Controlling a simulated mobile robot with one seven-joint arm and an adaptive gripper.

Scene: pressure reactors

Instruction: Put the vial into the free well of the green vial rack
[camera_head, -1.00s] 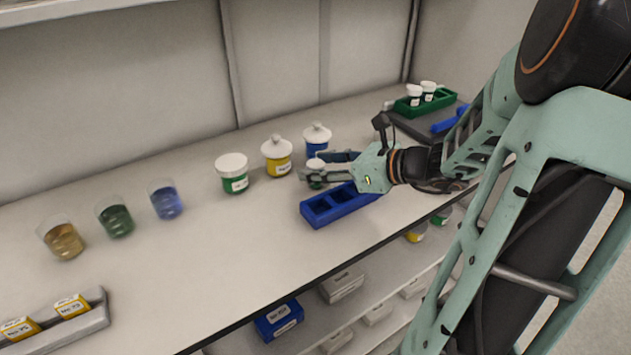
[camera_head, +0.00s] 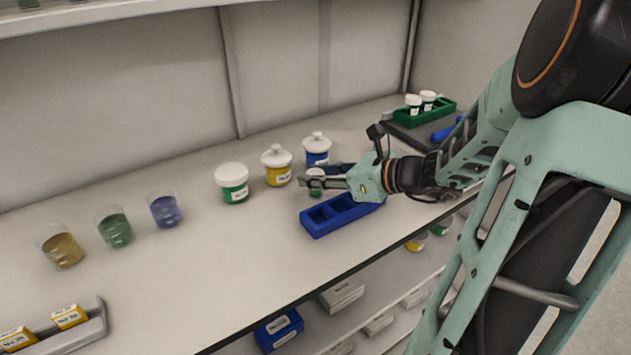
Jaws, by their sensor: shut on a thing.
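My gripper (camera_head: 318,183) is shut on a small vial (camera_head: 316,175) with a white cap and a green band. It holds the vial at the left end of the blue rack, near the lidded jars. I cannot tell whether the vial is clear of the table. The green vial rack (camera_head: 440,113) stands at the back right on a dark grey slab. Two white-capped vials (camera_head: 413,101) (camera_head: 429,97) stand in its left part, and a free well shows to their right.
A blue rack (camera_head: 335,213) with empty wells lies just below my gripper. Jars with green (camera_head: 233,184), yellow (camera_head: 277,166) and blue (camera_head: 317,148) bands stand behind. A blue object (camera_head: 446,132) lies near the green rack. Several beakers stand left; the middle front is clear.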

